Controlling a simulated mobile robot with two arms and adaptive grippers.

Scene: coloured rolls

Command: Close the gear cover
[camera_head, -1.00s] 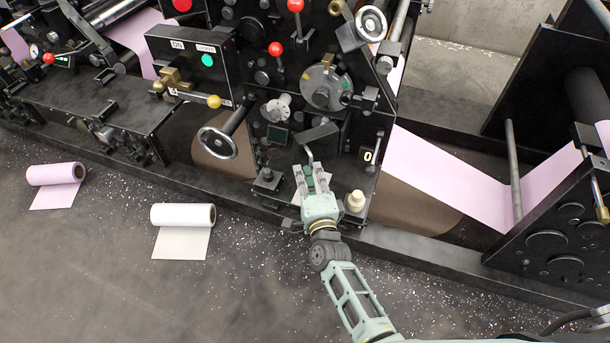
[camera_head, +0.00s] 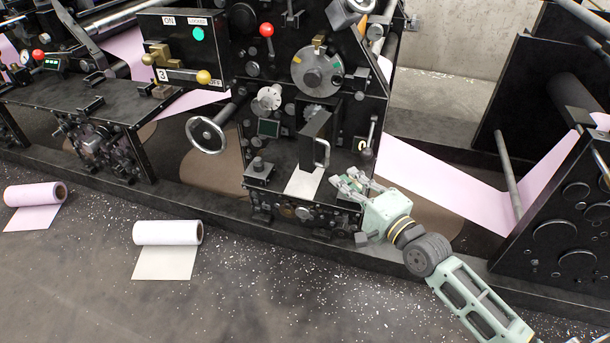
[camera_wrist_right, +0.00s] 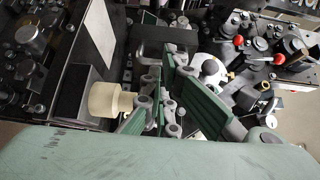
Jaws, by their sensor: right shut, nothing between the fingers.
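The gear cover (camera_head: 316,138) is a black panel with a curved metal handle (camera_head: 325,153) on its right side, low on the machine's front. It stands angled out from the front, and part of a grey toothed gear (camera_head: 312,113) shows at its upper edge. My right gripper (camera_head: 352,187), pale green with grey fingers, is below and to the right of the handle, apart from it. It is shut and empty. In the right wrist view, its fingers (camera_wrist_right: 165,100) with green pads reach in beside a cream knob (camera_wrist_right: 108,100). My left gripper is not in view.
A white sheet (camera_head: 303,183) lies below the cover. A handwheel (camera_head: 206,135) stands out at the left and an upright lever (camera_head: 370,137) at the right. Pink web (camera_head: 440,180) runs off right. A white roll (camera_head: 167,232) and a pink roll (camera_head: 35,194) lie on the floor.

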